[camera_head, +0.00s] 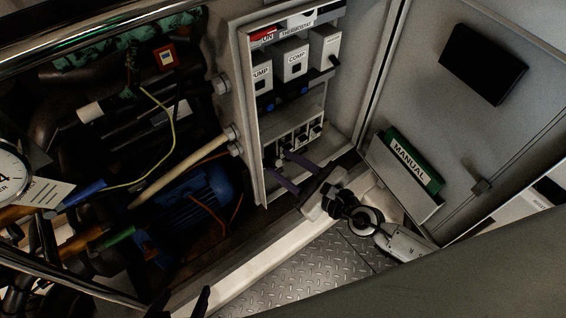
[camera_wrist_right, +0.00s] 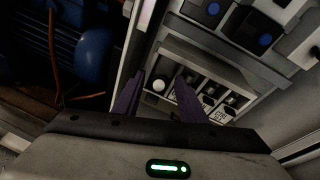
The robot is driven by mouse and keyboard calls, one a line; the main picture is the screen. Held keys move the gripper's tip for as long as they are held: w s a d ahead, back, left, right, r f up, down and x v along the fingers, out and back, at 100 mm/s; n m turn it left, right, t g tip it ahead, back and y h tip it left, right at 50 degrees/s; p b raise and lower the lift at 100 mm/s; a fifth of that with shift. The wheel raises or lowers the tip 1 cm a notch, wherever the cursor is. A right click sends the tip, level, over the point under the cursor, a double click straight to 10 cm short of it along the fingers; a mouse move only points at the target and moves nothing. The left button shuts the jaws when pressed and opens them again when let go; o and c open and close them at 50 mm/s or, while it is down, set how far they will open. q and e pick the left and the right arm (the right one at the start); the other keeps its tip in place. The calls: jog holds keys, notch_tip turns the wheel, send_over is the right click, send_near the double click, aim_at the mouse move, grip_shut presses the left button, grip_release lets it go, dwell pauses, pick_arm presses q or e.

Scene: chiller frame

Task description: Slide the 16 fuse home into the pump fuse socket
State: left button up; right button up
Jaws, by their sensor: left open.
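The fuse row (camera_head: 300,135) is at the bottom of the control panel, below the PUMP (camera_head: 262,76) and COMP (camera_head: 294,60) boxes. A white round fuse-like end (camera_wrist_right: 158,85) sits in the row, between my right fingertips in the picture. I cannot tell which fuse is the 16. My right gripper (camera_head: 281,169) has its purple fingers apart, pointing at the row; in its wrist view (camera_wrist_right: 160,80) no grip shows. My left gripper (camera_head: 188,300) is open, dark, at the bottom edge.
The panel's raised side wall (camera_head: 245,120) borders the row on the left. Left of it are pipes, cables and a blue motor (camera_head: 195,205). The open door (camera_head: 450,120) with a green MANUAL (camera_head: 405,160) is at right. A metal tread floor (camera_head: 320,275) lies below.

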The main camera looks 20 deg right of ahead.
jog(key=v, duration=0.9)
jog(key=shift+s+b, duration=0.25)
jog(key=shift+b, duration=0.2)
jog(key=shift+d+r, duration=0.1)
jog(key=s+f+n+g+h, duration=0.2)
jog(key=s+f+n, duration=0.4)
jog(key=n, duration=0.8)
jog(key=s+f+n+g+h, duration=0.2)
jog(key=s+f+n, duration=0.4)
jog(key=n, duration=0.9)
notch_tip(320, 180, down, 3)
jog(key=shift+s+a+r+n+g+h, duration=0.25)
jog(key=shift+a+g, duration=0.2)
jog(key=shift+g, duration=0.25)
